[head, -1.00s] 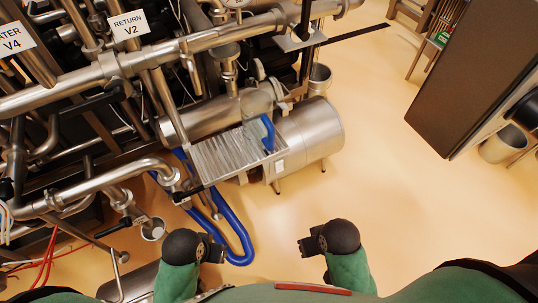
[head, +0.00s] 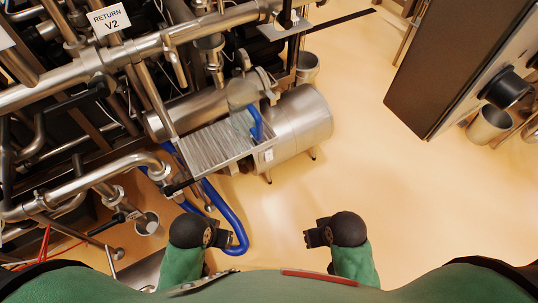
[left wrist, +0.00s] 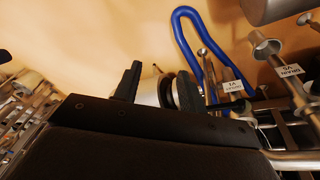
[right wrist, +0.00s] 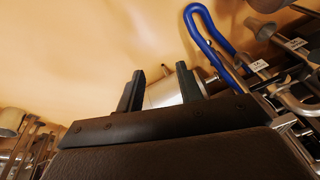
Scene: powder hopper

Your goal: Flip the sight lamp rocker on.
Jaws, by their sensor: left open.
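I cannot make out the sight lamp rocker in any view. In the head view, a horizontal steel tank (head: 300,125) and a ribbed steel tray (head: 215,148) stand ahead of me, with a dark cabinet (head: 450,60) at the upper right. My left gripper (head: 229,239) is low in front of my body, apart from the equipment. Its two fingers stand apart and empty in the left wrist view (left wrist: 158,85). My right gripper (head: 310,234) is low to its right, also over bare floor. Its fingers are apart and empty in the right wrist view (right wrist: 160,88).
Pipes and valves fill the left, with a RETURN V2 label (head: 110,20). A blue hose (head: 228,218) loops on the floor near my left gripper. A steel pot (head: 489,125) hangs or stands by the cabinet. The floor (head: 390,190) between tank and cabinet is clear.

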